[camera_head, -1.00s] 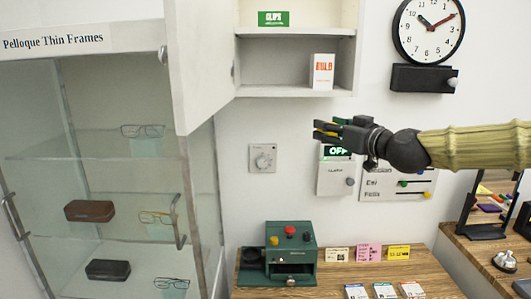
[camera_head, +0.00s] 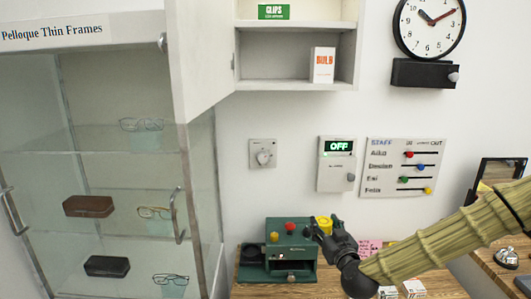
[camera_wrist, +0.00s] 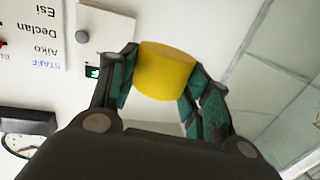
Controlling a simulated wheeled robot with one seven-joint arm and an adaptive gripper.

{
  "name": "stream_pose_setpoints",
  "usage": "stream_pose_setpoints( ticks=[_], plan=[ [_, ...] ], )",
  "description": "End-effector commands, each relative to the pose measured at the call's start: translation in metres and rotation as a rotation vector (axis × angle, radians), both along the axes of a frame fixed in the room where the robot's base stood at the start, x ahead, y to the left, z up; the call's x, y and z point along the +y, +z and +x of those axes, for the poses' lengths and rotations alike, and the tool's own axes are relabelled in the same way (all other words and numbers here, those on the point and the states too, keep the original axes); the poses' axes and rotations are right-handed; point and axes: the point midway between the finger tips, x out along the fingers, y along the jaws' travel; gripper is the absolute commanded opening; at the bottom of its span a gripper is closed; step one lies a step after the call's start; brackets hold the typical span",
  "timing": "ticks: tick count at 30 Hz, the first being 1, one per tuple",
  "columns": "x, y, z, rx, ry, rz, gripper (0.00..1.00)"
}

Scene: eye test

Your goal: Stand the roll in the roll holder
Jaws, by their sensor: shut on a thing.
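A yellow cylinder, which I take for the roll (camera_head: 324,222), is between the fingers of my gripper (camera_head: 322,232). In the wrist view the yellow roll (camera_wrist: 166,70) is clamped between the two green-padded fingers of my gripper (camera_wrist: 164,82). It is held in the air by the right side of the green machine (camera_head: 291,262). The machine has a red and a yellow knob on top. A dark round part (camera_head: 251,254) sits at its left; I cannot tell if this is the roll holder. My gripper and arm hide part of the table behind them.
The wooden table (camera_head: 248,291) carries small cards and boxes at the right. A glass cabinet (camera_head: 100,200) stands at the left. An open white wall cupboard (camera_head: 296,91) hangs above. A panel reading OFF (camera_head: 338,165) and a staff board (camera_head: 403,168) are on the wall.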

Motion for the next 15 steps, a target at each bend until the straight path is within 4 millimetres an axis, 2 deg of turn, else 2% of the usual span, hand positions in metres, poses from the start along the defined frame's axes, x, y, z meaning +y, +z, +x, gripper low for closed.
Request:
stream_pose_setpoints(
  ticks=[1,3,8,15],
  plan=[
    [0.002,-0.019,-0.006,0.006,-0.009,-0.001,0.24],
    [0.001,-0.039,-0.015,0.006,-0.027,-0.001,0.24],
    [0.001,-0.084,-0.039,0.006,-0.065,-0.001,0.24],
    [0.002,-0.143,-0.082,0.005,-0.115,0.0,0.24]
  ],
)
